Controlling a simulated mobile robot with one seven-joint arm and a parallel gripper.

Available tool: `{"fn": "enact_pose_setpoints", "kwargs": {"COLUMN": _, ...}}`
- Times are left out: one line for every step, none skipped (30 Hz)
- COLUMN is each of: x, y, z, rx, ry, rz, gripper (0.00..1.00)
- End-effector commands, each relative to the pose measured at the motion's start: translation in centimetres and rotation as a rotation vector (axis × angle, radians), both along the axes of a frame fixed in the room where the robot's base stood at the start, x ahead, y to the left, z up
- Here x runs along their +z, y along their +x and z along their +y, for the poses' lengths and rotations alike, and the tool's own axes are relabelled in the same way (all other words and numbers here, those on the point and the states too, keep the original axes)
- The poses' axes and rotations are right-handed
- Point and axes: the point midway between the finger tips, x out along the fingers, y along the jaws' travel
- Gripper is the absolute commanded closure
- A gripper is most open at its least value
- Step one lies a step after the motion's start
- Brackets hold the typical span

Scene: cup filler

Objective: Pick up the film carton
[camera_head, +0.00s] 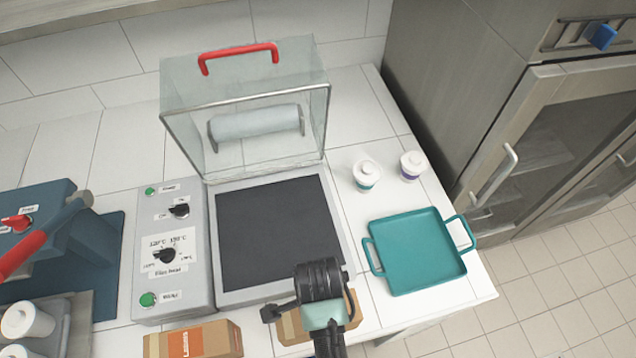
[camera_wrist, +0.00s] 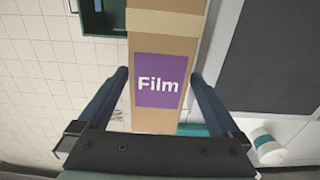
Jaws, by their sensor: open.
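The film carton (camera_wrist: 160,80) is a tan box with a purple "Film" label, seen from above in the wrist view. My gripper (camera_wrist: 158,78) is open there, with one finger on each side of the carton and narrow gaps showing. In the head view my gripper (camera_head: 322,308) is over the carton (camera_head: 290,328) at the counter's front edge and hides its middle. I cannot tell how far down the fingers reach.
A carton with an orange label (camera_head: 195,341) lies to the left. A teal tray (camera_head: 415,250) and two lidded cups (camera_head: 366,175) (camera_head: 412,165) stand to the right.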

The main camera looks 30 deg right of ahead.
Motion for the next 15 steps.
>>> {"fn": "enact_pose_setpoints", "kwargs": {"x": -0.5, "y": -0.2, "z": 0.1, "rx": 0.000, "ry": 0.001, "rz": 0.005, "gripper": 0.00}}
{"fn": "enact_pose_setpoints", "kwargs": {"x": -0.9, "y": -0.3, "z": 0.1, "rx": 0.000, "ry": 0.002, "rz": 0.006, "gripper": 0.00}}
{"fn": "enact_pose_setpoints", "kwargs": {"x": -1.4, "y": -0.3, "z": 0.2, "rx": 0.000, "ry": 0.002, "rz": 0.006, "gripper": 0.00}}
{"fn": "enact_pose_setpoints", "kwargs": {"x": -1.8, "y": -0.3, "z": 0.2, "rx": 0.000, "ry": 0.001, "rz": 0.005, "gripper": 0.00}}
{"fn": "enact_pose_setpoints", "kwargs": {"x": -2.2, "y": -0.4, "z": 0.2, "rx": 0.000, "ry": 0.001, "rz": 0.005, "gripper": 0.00}}
{"fn": "enact_pose_setpoints", "kwargs": {"x": -2.9, "y": -0.3, "z": 0.2, "rx": 0.000, "ry": 0.001, "rz": 0.004, "gripper": 0.00}}
{"fn": "enact_pose_setpoints", "kwargs": {"x": -3.2, "y": -0.3, "z": 0.2, "rx": 0.000, "ry": 0.001, "rz": 0.003, "gripper": 0.00}}
{"fn": "enact_pose_setpoints", "kwargs": {"x": -3.6, "y": -0.3, "z": 0.2, "rx": 0.000, "ry": 0.001, "rz": 0.003, "gripper": 0.00}}
{"fn": "enact_pose_setpoints", "kwargs": {"x": -3.9, "y": -0.3, "z": 0.2, "rx": 0.000, "ry": 0.001, "rz": 0.002, "gripper": 0.00}}
{"fn": "enact_pose_setpoints", "kwargs": {"x": -4.1, "y": -0.3, "z": 0.2, "rx": 0.001, "ry": 0.001, "rz": 0.002, "gripper": 0.00}}
{"fn": "enact_pose_setpoints", "kwargs": {"x": -4.2, "y": -0.3, "z": 0.2, "rx": 0.001, "ry": 0.000, "rz": 0.001, "gripper": 0.00}}
{"fn": "enact_pose_setpoints", "kwargs": {"x": -4.3, "y": -0.3, "z": 0.2, "rx": 0.001, "ry": 0.000, "rz": 0.000, "gripper": 0.00}}
{"fn": "enact_pose_setpoints", "kwargs": {"x": -4.4, "y": -0.3, "z": 0.2, "rx": 0.001, "ry": 0.000, "rz": 0.000, "gripper": 0.00}}
{"fn": "enact_pose_setpoints", "kwargs": {"x": -4.4, "y": -0.3, "z": 0.2, "rx": 0.001, "ry": 0.000, "rz": 0.000, "gripper": 0.00}}
{"fn": "enact_pose_setpoints", "kwargs": {"x": -4.4, "y": -0.3, "z": 0.2, "rx": 0.001, "ry": 0.000, "rz": 0.000, "gripper": 0.00}}
